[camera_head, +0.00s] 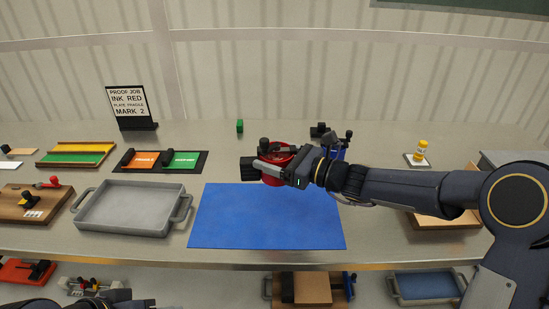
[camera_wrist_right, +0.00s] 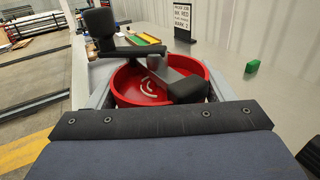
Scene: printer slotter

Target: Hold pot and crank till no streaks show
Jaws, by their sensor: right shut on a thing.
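A red round pot (camera_head: 276,177) is at the far edge of the blue mat, partly hidden by my right arm. The right wrist view looks into the pot (camera_wrist_right: 128,88), where pale curved streaks show on the red inside. A crank with a grey bar (camera_wrist_right: 168,66) and black end block lies over the pot; a black upright block (camera_wrist_right: 100,24) stands at its far left side. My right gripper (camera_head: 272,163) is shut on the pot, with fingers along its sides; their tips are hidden. My left gripper (camera_head: 122,299) is low at the bottom left, away from the pot, its opening unclear.
The blue mat (camera_head: 265,222) is bare in front of the pot. A grey tray (camera_head: 130,228) is left of it. A sign (camera_head: 127,103) reading ink red, mark 2 stands at the back left, and a small green block (camera_head: 240,126) lies behind. Loaded shelves run below the table.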

